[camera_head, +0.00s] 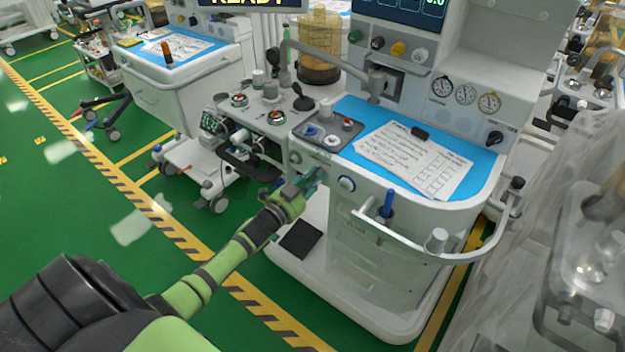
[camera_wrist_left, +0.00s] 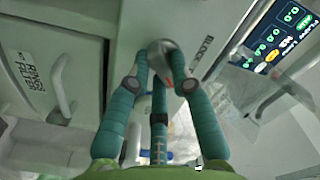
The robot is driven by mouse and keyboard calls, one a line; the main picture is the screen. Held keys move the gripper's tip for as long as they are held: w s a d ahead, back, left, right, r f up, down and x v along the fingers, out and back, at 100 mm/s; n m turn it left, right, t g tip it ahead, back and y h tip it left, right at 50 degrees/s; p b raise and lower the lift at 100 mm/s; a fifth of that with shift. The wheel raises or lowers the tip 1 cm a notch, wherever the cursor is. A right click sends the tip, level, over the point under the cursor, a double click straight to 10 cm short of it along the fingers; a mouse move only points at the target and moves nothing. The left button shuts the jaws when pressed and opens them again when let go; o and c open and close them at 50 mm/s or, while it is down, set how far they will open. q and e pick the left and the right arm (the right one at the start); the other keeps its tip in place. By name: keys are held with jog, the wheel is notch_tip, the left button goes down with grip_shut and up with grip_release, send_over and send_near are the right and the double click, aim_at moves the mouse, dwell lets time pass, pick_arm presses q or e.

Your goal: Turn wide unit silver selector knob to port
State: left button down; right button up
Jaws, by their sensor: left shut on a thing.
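The wide white unit (camera_head: 350,225) stands at the centre right in the head view. My left gripper (camera_head: 316,181) reaches its front panel from the left, below the blue top. In the left wrist view my left gripper (camera_wrist_left: 165,80) has its teal fingers closed around the silver selector knob (camera_wrist_left: 161,48), with fingertips touching its sides. A small red mark shows by the knob, and a printed label (camera_wrist_left: 208,47) sits to its right, only partly legible. In the head view the fingers hide the held knob. My right gripper is in neither view.
A curved white rail (camera_head: 400,242) runs along the unit's front. Papers (camera_head: 415,160) lie on the blue top. Green floor (camera_head: 60,215) is open at the left.

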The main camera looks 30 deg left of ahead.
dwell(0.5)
pick_arm(q)
jog(key=c, duration=1.1)
grip_release()
jog(key=s+a, duration=0.1)
jog(key=s, duration=1.1)
